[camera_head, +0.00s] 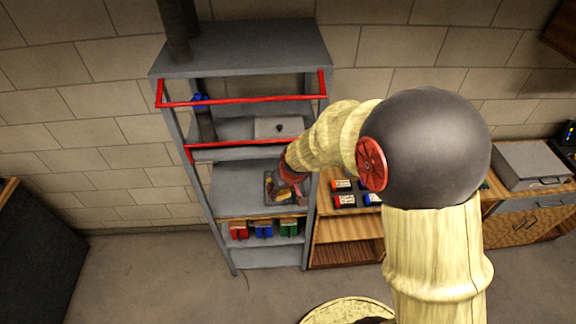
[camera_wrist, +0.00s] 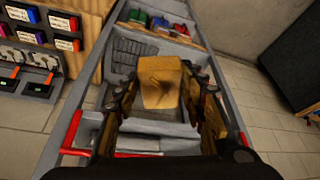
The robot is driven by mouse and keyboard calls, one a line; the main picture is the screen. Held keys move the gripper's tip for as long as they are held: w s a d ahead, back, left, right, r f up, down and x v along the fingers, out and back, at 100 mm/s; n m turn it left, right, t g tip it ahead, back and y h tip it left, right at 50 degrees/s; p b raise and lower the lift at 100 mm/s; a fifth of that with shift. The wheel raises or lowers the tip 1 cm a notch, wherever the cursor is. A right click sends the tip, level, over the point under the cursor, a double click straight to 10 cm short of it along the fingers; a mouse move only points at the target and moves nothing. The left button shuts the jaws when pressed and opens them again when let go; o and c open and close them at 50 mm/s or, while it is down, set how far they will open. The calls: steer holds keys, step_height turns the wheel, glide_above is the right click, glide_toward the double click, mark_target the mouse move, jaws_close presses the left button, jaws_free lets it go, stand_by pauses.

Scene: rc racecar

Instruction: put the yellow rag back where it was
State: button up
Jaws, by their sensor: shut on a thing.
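The yellow rag (camera_wrist: 161,84) is between the two fingers of my gripper (camera_wrist: 160,95) in the wrist view, and the fingers are shut on it. It hangs over a grey shelf, and I cannot tell whether it touches the surface below. In the head view my gripper (camera_head: 289,192) reaches into the grey shelf rack (camera_head: 236,190) at its middle level, over a small dark tray (camera_head: 269,189). The rag is mostly hidden there by my gripper and wrist.
Red bars (camera_head: 240,101) cross the front of the rack's upper levels. Red, blue and green boxes (camera_head: 264,230) stand on a lower shelf. A wooden bench (camera_head: 345,230) with small labelled boxes (camera_head: 345,200) adjoins the rack. The middle shelf's left side is bare.

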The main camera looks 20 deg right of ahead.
step_height(320, 180, down, 7)
steer(key=a, duration=0.1)
steer(key=shift+w+a+m, duration=0.15)
steer(key=shift+a+m, duration=0.05)
steer(key=shift+m, duration=0.2)
steer(key=shift+r, duration=0.1)
